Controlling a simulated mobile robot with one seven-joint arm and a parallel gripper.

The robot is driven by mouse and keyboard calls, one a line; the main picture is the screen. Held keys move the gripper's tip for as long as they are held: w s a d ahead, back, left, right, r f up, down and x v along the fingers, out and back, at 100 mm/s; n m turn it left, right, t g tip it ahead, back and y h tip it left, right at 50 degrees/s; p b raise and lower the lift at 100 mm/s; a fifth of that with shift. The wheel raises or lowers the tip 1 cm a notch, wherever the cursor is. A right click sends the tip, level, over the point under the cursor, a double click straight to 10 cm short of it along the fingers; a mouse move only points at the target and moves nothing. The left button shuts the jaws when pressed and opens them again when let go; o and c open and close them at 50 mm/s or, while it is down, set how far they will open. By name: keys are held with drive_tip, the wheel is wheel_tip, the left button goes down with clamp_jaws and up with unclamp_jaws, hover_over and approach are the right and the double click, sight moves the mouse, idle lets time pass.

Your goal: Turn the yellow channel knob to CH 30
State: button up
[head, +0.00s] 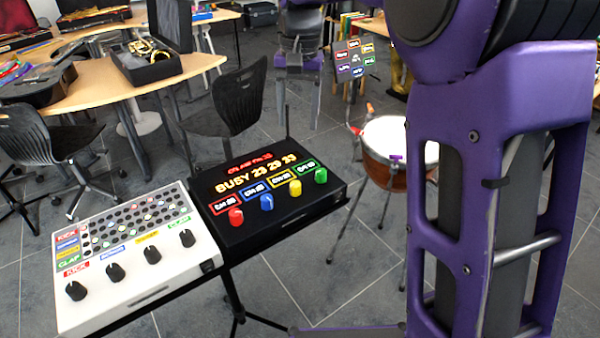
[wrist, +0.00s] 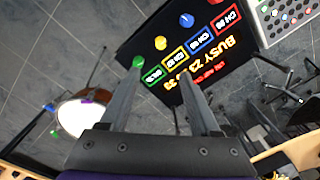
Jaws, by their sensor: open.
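The black box (head: 222,183) stands on a stand in the middle of the head view. Its lit panel has a red line of text, a "BUSY" line and four coloured readouts. A row of knobs runs along its front: red (head: 236,216), blue (head: 266,202), yellow (head: 295,187) and green (head: 321,175). The yellow readout (head: 283,178) is too small to read surely. My gripper (head: 298,112) is open and empty, behind and above the box. In the wrist view the yellow knob (wrist: 161,43) appears beyond the fingertips (wrist: 162,76), untouched.
A white drum-pad box (head: 130,250) with black knobs adjoins the black box on the left. A drum (head: 385,150) stands to the right, and a small panel with coloured labels (head: 352,60) is behind. Chairs and wooden tables (head: 125,85) lie at the left.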

sight(295, 183)
drive_tip(key=f+b, duration=0.1)
drive_tip(key=f, duration=0.4)
drive_tip(key=f+b, duration=0.1)
drive_tip(key=f, duration=0.5)
drive_tip(key=f+b, duration=0.1)
drive_tip(key=f, duration=0.5)
drive_tip(key=shift+a, duration=0.3)
clamp_jaws()
